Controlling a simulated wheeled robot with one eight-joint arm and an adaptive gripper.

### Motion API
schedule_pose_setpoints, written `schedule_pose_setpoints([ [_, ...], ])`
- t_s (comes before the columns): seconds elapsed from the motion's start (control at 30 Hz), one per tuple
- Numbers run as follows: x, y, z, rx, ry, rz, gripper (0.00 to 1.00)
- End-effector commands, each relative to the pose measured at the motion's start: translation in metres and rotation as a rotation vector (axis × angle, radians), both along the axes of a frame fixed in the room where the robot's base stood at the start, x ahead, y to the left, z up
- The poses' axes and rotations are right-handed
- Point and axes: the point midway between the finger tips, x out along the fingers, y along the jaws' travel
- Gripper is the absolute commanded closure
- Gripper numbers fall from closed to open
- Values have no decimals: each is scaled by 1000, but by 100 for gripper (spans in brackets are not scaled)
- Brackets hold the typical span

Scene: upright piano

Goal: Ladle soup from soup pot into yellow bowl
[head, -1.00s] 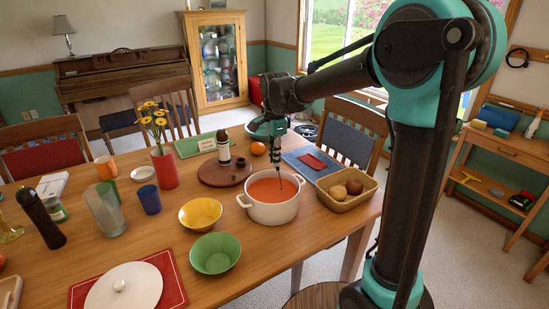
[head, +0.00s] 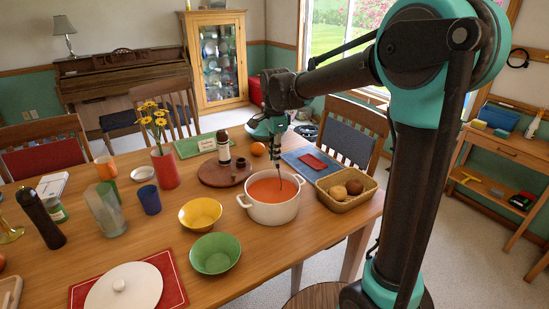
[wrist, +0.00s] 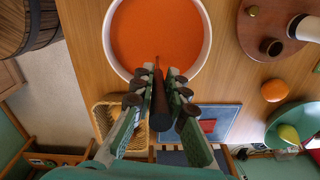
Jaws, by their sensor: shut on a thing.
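The white soup pot (head: 272,213) stands on the wooden table, full of orange-red soup (head: 265,190). My gripper (head: 276,158) is above the far side of the pot, fingers pointing down. In the wrist view my gripper (wrist: 158,88) is shut on the dark ladle handle (wrist: 160,110). The handle runs down toward the soup; the ladle's bowl is hidden, apparently under the soup. The soup pot (wrist: 207,35) shows at the top of the wrist view. The yellow bowl (head: 200,212) sits just left of the pot in the head view, and looks empty.
A green bowl (head: 215,253) is in front of the yellow bowl. A bread basket (head: 345,201) is close right of the pot. A round wooden board (head: 215,178) with a bottle is behind left.

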Motion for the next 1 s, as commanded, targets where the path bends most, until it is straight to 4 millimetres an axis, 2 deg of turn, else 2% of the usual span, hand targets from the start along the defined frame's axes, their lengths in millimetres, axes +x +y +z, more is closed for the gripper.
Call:
schedule_pose_setpoints([
  [1.0,0,0,65,0,0,0,100],
])
